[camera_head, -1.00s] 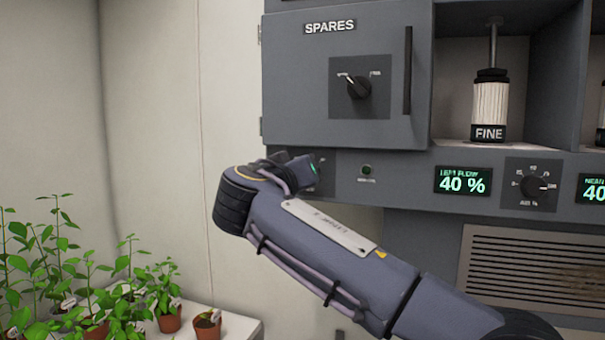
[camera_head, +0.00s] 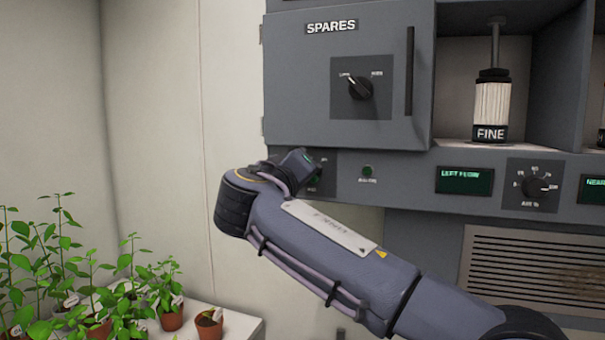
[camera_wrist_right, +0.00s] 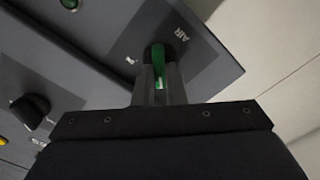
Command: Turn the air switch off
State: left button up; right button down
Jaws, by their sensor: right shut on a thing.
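The air switch (camera_wrist_right: 158,55), with a green part, sits on a dark plate marked AIR in the right wrist view. My right gripper (camera_wrist_right: 158,86) is shut on it, its two fingers close together around the handle. In the head view my right gripper (camera_head: 300,163) is at the lower left of the grey panel, under the SPARES door. There it covers most of the switch plate (camera_head: 324,178), and the switch itself is hidden. My left gripper is not in view.
A small green lamp (camera_head: 367,171) sits right of the switch plate. Above is the SPARES door with a black knob (camera_head: 359,88) and a bar handle (camera_head: 408,70). Further right are the LEFT FLOW display (camera_head: 464,181) and a dial (camera_head: 536,184). Potted plants (camera_head: 172,316) stand at lower left.

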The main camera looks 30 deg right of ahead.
jog(key=c, duration=1.5)
grip_release()
jog(key=b+v, duration=0.2)
jog(key=v, duration=0.6)
